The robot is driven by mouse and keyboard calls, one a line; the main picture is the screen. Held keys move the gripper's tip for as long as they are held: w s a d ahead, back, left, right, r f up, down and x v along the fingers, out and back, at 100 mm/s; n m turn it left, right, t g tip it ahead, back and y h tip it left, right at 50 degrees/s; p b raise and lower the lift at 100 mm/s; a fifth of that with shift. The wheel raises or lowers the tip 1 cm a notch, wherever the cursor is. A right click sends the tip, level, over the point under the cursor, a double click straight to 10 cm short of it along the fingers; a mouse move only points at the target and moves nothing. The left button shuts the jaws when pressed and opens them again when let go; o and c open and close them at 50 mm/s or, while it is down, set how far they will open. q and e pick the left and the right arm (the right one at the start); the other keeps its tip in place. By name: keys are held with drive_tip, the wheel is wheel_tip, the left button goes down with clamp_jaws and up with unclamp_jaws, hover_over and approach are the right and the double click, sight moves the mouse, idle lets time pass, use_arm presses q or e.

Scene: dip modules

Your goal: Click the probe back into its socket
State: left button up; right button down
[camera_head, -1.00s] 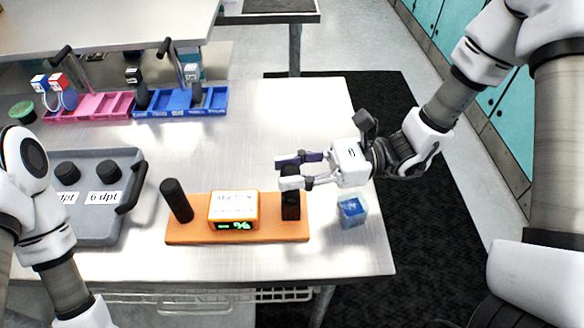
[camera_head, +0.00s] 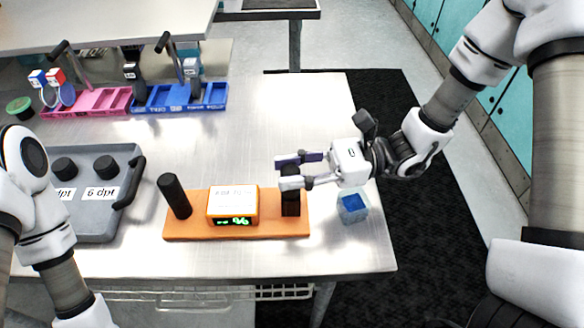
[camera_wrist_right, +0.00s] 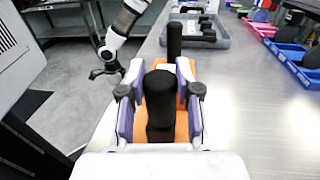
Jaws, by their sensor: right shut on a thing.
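An orange base (camera_head: 270,230) lies near the table's front edge and carries an orange box (camera_head: 232,205) with a lit green display. The black probe (camera_head: 291,208) stands at the base's right end, partly hidden by fingers. It shows large and upright in the wrist view (camera_wrist_right: 160,105). My right gripper (camera_head: 290,170) is shut on the probe, one finger on either side. Whether the probe is fully down in its socket cannot be told. A second black cylinder (camera_head: 175,196) stands, slightly tilted, at the base's left end. My left gripper (camera_wrist_right: 106,68) shows small and open in the wrist view.
A clear box with blue contents (camera_head: 352,207) stands right of the base. A grey tray (camera_head: 95,230) with black knobs is at left. Pink (camera_head: 100,103) and blue (camera_head: 180,98) racks stand behind. The table middle is clear.

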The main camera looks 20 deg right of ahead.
drive_tip(key=shift+c, duration=0.9)
unclamp_jaws()
drive_tip(key=shift+r+p, duration=3.7)
drive_tip(key=shift+r, duration=0.85)
drive_tip(key=shift+f, duration=0.1)
